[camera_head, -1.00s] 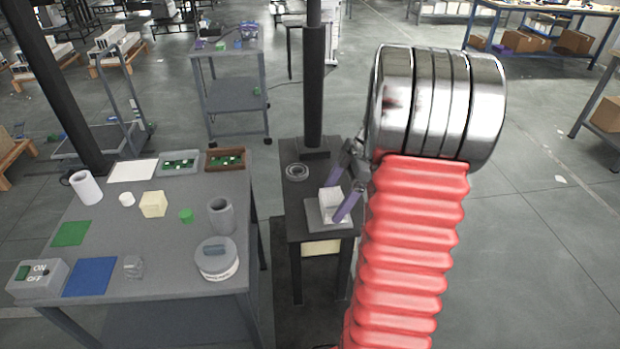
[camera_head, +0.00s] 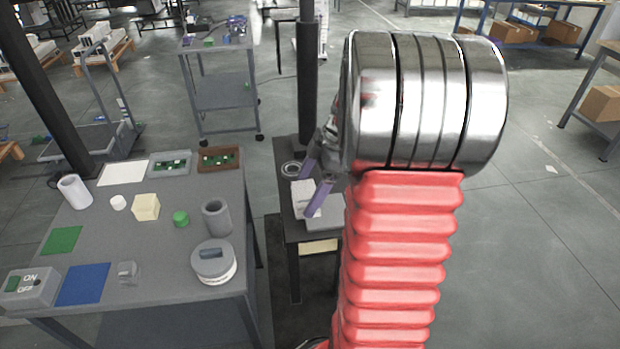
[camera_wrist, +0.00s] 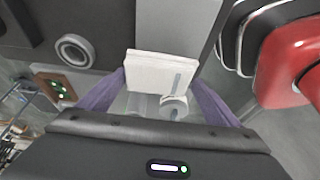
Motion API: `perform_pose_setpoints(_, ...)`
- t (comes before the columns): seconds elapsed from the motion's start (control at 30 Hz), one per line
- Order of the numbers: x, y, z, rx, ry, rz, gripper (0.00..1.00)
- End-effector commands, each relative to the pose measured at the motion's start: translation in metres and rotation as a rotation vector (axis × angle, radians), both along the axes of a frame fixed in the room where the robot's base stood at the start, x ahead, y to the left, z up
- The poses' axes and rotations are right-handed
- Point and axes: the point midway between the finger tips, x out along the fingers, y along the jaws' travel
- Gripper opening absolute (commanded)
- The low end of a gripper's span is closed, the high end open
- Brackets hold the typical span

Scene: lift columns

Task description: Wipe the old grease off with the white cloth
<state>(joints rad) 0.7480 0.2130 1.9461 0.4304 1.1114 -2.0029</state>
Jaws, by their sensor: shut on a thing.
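My gripper (camera_head: 313,186) has purple fingers and is shut on the white cloth (camera_head: 302,203), a folded pad. It is over the small dark stand, at the left side of a grey plate (camera_head: 328,219). In the wrist view the cloth (camera_wrist: 160,66) sits between the fingers of my gripper (camera_wrist: 160,88), beside the lighter grey plate (camera_wrist: 180,25). I cannot tell whether the cloth touches the surface. I cannot make out the old grease.
A bearing ring (camera_head: 291,169) lies on the stand behind the cloth, near a black column (camera_head: 307,85).

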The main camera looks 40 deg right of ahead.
Motion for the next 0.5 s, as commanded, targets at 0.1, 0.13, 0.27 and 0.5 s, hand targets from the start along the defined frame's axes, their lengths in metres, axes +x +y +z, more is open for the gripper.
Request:
perform_pose_setpoints(0.1,0.001,0.0,0.012,-0.003,-0.004,0.003,0.64)
perform_pose_setpoints(0.13,0.001,0.001,0.015,-0.002,-0.003,0.004,0.64)
perform_pose_setpoints(0.27,0.002,0.002,0.026,-0.003,-0.003,0.006,0.64)
perform_pose_setpoints(0.5,0.003,0.003,0.046,-0.002,-0.002,0.012,0.64)
